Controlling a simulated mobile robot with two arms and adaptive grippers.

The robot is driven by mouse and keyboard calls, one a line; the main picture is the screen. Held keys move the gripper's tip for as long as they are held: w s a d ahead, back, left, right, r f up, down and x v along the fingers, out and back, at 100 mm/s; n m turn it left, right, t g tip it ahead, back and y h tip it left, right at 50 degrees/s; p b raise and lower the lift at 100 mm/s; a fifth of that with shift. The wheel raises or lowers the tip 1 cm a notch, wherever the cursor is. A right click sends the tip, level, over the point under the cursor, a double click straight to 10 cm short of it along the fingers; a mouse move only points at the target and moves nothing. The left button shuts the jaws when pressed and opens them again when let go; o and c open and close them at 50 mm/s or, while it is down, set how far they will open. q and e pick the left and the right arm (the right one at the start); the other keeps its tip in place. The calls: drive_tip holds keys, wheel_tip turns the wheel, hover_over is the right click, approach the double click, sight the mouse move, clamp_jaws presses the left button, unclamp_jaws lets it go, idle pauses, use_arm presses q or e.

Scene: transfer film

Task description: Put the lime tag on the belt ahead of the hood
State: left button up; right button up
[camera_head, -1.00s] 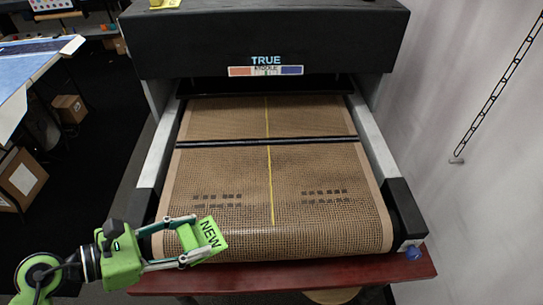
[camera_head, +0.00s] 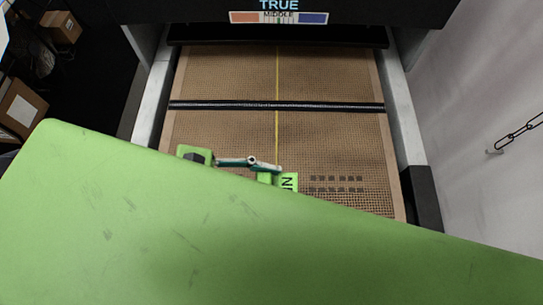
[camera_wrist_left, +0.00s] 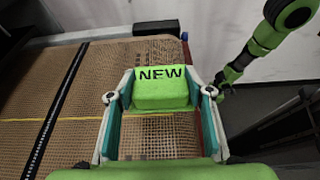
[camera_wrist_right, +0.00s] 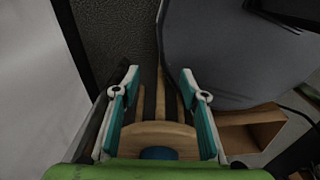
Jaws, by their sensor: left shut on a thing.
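The lime tag (camera_wrist_left: 162,96), marked NEW, is a thick bright green piece. My left gripper (camera_wrist_left: 164,88) is shut on it, with one finger on each side. In the head view the tag (camera_head: 289,182) is partly hidden behind my large green arm part. It is over the near part of the brown mesh belt (camera_head: 215,75), slightly right of the yellow line. I cannot tell whether it touches the belt. The black hood (camera_head: 190,12) is at the far end. My right gripper (camera_wrist_right: 161,92) is open and empty, away from the belt.
A black bar (camera_head: 330,106) crosses the belt between the tag and the hood. Pale side rails (camera_head: 400,110) flank the belt. Dark printed marks (camera_head: 336,184) lie right of the tag. A wooden stool (camera_wrist_right: 160,138) stands below my right gripper. A chain (camera_head: 515,135) hangs at the right wall.

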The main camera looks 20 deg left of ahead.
sight(266, 177)
use_arm(q)
drive_tip(key=w+f+b, duration=0.1)
drive_tip(key=w+a+f+b, duration=0.1)
drive_tip(key=w, duration=0.1)
drive_tip(key=shift+f+b, duration=0.1)
drive_tip(key=shift+b, duration=0.2)
drive_tip(key=w+f, duration=0.2)
drive_tip(key=w, duration=0.1)
drive_tip(key=w+a+f, duration=0.1)
drive_tip(key=w+f, duration=0.1)
drive_tip(key=w, duration=0.1)
drive_tip(key=shift+a+f, duration=0.2)
drive_tip(key=shift+f, duration=0.2)
drive_tip(key=shift+w+a+f, duration=0.15)
drive_tip(key=shift+w+f, duration=0.2)
drive_tip(key=shift+f, duration=0.15)
wheel_tip(266, 177, down, 2)
drive_tip(key=shift+f+p, duration=0.1)
drive_tip(key=shift+p, duration=0.8)
drive_tip(key=shift+f, duration=0.65)
drive_tip(key=o, duration=0.9)
use_arm(e)
drive_tip(key=shift+w+a+f, duration=0.15)
drive_tip(key=shift+w+f, duration=0.3)
drive_tip(key=shift+f, duration=0.2)
drive_tip(key=shift+w+a+f, duration=0.15)
drive_tip(key=shift+w+f, duration=0.3)
drive_tip(key=shift+f, duration=0.15)
